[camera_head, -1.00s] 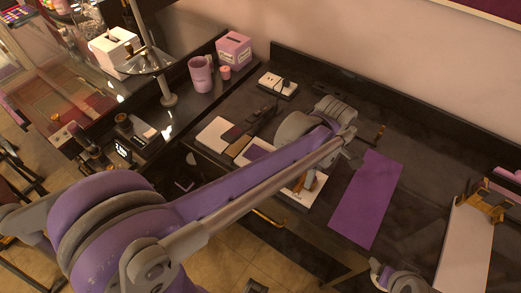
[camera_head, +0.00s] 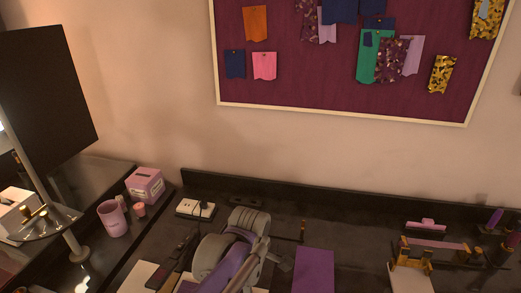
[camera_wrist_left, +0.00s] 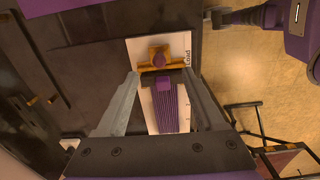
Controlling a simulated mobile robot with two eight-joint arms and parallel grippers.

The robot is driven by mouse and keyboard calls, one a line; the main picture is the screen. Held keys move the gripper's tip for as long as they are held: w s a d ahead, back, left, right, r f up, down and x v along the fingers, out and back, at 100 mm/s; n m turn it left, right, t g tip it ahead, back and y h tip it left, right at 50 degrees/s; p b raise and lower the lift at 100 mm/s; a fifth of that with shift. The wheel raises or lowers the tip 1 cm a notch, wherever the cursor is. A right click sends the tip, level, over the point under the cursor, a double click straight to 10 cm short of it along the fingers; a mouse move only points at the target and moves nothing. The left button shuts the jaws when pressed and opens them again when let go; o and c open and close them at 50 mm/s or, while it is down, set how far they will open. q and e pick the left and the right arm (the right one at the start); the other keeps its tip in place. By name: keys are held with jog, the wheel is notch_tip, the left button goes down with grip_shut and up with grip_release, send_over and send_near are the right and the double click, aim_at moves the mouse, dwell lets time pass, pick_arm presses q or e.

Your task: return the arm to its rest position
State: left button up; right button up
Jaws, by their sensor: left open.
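My left arm (camera_head: 236,255) rises from the bottom of the head view, its purple and grey wrist over the dark worktop (camera_head: 350,262). In the left wrist view my left gripper (camera_wrist_left: 160,77) has its two grey fingers spread apart. Between and beyond them lies a white printed board (camera_wrist_left: 179,46) with a gold-brown fitting (camera_wrist_left: 160,57) and a dark and purple piece; I see no finger touching them. The fingers are hard to make out in the head view. My right gripper is not in view.
A purple mat (camera_head: 313,272) lies right of my arm, and a gold-clamped pale board (camera_head: 408,280) stands further right. A power strip (camera_head: 195,209), mug (camera_head: 112,219) and tissue box (camera_head: 146,185) are left. A pinboard (camera_head: 300,60) hangs on the wall. A black screen (camera_head: 45,95) stands far left.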

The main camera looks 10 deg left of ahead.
pick_arm(q)
jog(key=s+a+f+m+t, duration=0.1)
jog(key=s+a+m+t, duration=0.1)
jog(key=s+a+m, duration=0.3)
jog(key=s+a+f+m+t, duration=0.2)
jog(key=s+m, duration=0.5)
jog(key=m, duration=0.4)
jog(key=a+t, duration=0.1)
jog(key=a, duration=0.1)
jog(key=shift+s+a+f+m+t, duration=0.3)
jog(key=shift+s+a+m, duration=0.1)
